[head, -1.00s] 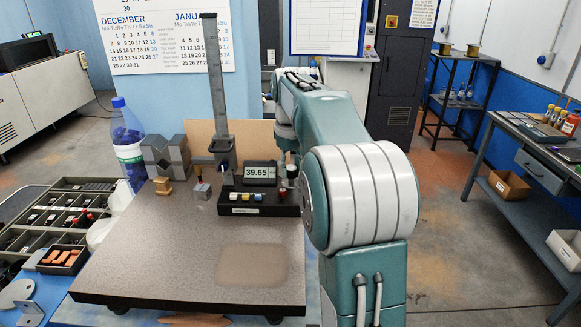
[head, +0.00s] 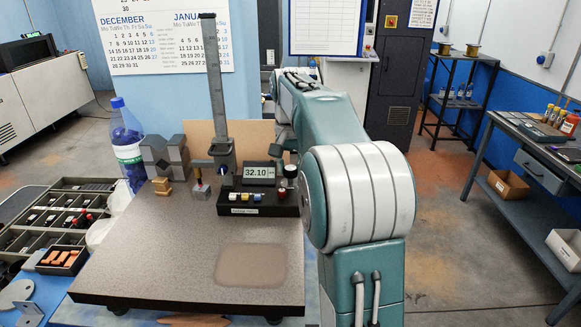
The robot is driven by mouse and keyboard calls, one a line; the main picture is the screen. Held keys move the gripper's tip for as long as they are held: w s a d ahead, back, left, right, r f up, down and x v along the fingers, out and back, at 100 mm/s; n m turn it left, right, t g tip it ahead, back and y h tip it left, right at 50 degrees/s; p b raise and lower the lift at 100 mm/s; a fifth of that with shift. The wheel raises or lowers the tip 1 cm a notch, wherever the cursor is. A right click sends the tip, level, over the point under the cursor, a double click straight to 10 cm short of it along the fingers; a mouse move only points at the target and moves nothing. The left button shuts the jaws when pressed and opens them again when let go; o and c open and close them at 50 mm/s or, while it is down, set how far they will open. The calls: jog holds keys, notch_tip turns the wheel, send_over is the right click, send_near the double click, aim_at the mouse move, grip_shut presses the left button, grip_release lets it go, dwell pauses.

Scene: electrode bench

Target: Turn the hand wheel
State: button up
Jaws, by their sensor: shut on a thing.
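The height gauge has a tall grey column (head: 213,75) on a black base (head: 258,203). Its display (head: 258,173) reads 32.10. The carriage (head: 222,150) sits low on the column, with its probe over a small grey block (head: 201,191). A black knob with a pale rim (head: 291,172) stands at the base's right, beside the display; I cannot tell if it is the hand wheel. My gripper (head: 277,152) is mostly hidden behind the display and my arm, at the gauge's right side. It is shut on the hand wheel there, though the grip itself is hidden.
The gauge stands on a speckled plate (head: 170,262) with a clear front. Grey V-blocks (head: 165,155), a brass piece (head: 162,186) and a blue bottle (head: 127,145) are left of it. A compartment tray (head: 45,215) lies far left.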

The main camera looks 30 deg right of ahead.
aim_at(289, 167)
jog(key=m, duration=0.4)
jog(key=shift+f, duration=0.2)
jog(key=shift+m, duration=1.8)
jog(key=o, duration=1.2)
jog(key=shift+c, duration=0.2)
jog(key=shift+a+r, duration=0.1)
jog(key=shift+r, duration=0.1)
notch_tip(289, 167, up, 12)
jog(key=shift+w, duration=0.25)
